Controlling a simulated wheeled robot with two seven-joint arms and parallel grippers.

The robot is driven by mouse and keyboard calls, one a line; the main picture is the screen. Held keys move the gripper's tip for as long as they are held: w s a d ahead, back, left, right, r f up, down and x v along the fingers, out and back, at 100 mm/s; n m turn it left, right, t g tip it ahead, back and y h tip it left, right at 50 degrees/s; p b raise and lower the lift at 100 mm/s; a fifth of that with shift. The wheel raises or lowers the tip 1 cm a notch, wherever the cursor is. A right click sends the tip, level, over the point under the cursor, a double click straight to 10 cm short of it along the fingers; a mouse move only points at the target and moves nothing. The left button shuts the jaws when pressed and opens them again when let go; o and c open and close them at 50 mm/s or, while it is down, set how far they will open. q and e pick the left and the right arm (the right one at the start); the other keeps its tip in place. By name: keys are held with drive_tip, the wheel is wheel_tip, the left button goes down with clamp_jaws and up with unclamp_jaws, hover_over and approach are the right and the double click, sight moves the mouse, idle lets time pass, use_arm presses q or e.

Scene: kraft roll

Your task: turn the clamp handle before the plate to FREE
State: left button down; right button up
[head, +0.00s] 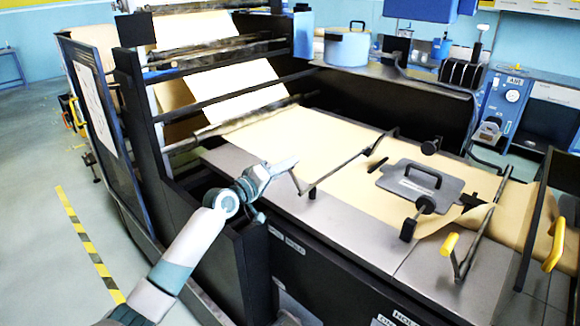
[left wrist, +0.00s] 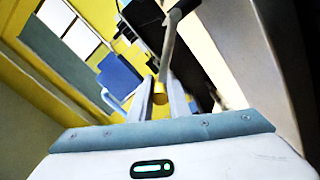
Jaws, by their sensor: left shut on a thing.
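A grey plate with a black handle (head: 420,180) lies flat on the brown paper on the machine bed. Left of it a dark clamp bar (head: 345,165) runs across the bed, with its near end bent toward the front edge. My left gripper (head: 287,165) is at that near end. In the left wrist view my left gripper (left wrist: 160,103) is shut on the yellow-tipped clamp handle (left wrist: 167,55); its grip is mostly hidden by the gripper in the head view. A label (head: 287,241) on the front panel below seems to read HOLD. My right gripper is not in view.
Another clamp lever with a yellow grip (head: 449,244) stands right of the plate, and one more yellow grip (head: 554,245) is at the right edge. Dark knobs (head: 425,204) stand near the plate. A black side frame (head: 245,255) rises close to my left arm.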

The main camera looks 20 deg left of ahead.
use_arm(q)
drive_tip(key=shift+f, duration=0.15)
drive_tip(key=c, duration=1.7)
unclamp_jaws()
drive_tip(key=shift+s, duration=0.1)
drive_tip(key=b+v, duration=0.4)
drive_tip(key=v, duration=1.3)
drive_tip(key=shift+a+b, duration=0.1)
drive_tip(key=shift+b, duration=0.3)
